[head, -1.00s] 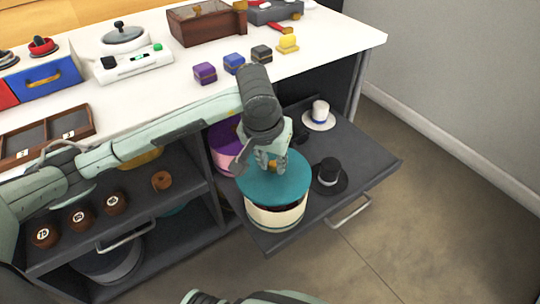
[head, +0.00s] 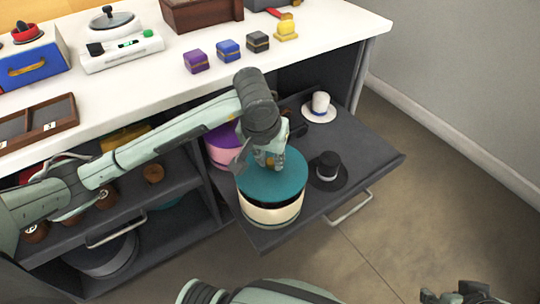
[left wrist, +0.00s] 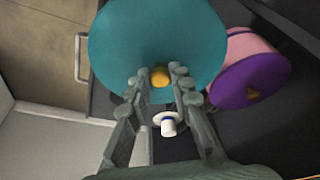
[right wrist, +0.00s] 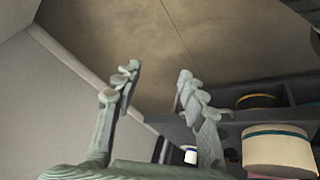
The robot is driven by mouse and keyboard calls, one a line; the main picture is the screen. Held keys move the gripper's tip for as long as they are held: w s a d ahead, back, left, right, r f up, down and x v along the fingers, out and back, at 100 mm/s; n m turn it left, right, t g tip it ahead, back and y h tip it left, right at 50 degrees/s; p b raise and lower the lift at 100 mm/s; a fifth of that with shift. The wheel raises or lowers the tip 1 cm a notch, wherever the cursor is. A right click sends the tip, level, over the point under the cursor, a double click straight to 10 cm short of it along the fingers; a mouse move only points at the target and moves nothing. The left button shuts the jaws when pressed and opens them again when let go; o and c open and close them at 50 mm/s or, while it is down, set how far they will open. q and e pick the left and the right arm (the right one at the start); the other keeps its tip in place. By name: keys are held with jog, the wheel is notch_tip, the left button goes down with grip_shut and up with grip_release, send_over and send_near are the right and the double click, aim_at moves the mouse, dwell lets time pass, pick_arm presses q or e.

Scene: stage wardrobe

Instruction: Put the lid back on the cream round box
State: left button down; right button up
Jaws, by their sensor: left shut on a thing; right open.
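The cream round box (head: 270,215) stands on the pulled-out dark shelf. The teal lid (head: 258,184) is over its top, with a dark gap between lid and cream wall in the head view. My left gripper (head: 268,162) is shut on the lid's yellow knob (left wrist: 159,77). The lid's top (left wrist: 150,35) fills the upper middle of the left wrist view and hides the box there. My right gripper (head: 458,296) is open and empty, low at the right; its fingers (right wrist: 155,88) show apart in the right wrist view. The cream box (right wrist: 280,152) shows there too.
A black top hat (head: 328,171) stands close right of the box. A white hat (head: 320,107) is farther back on the shelf (head: 365,160). A pink box with purple lid (head: 222,145) is behind left. The white counter (head: 345,30) holds several small boxes. The floor at right is clear.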

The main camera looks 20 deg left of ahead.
pick_arm(q)
notch_tip(320, 180, down, 2)
jog(key=shift+f+b, duration=0.1)
jog(key=shift+b, duration=0.8)
jog(key=shift+f, duration=0.2)
pick_arm(e)
jog(key=w+a+r+n+t+y, duration=0.1)
jog(key=w+a+r+t+y, duration=0.2)
jog(key=w+a+r+t, duration=0.3)
jog(key=shift+w+a, duration=1.25)
jog(key=shift+w, duration=0.3)
pick_arm(q)
jog(key=shift+f+b, duration=0.2)
jog(key=shift+b, duration=1.3)
pick_arm(e)
jog(key=shift+f, duration=1.25)
pick_arm(q)
jog(key=c, duration=1.3)
grip_release()
jog(key=shift+o, duration=0.7)
jog(key=o, duration=0.4)
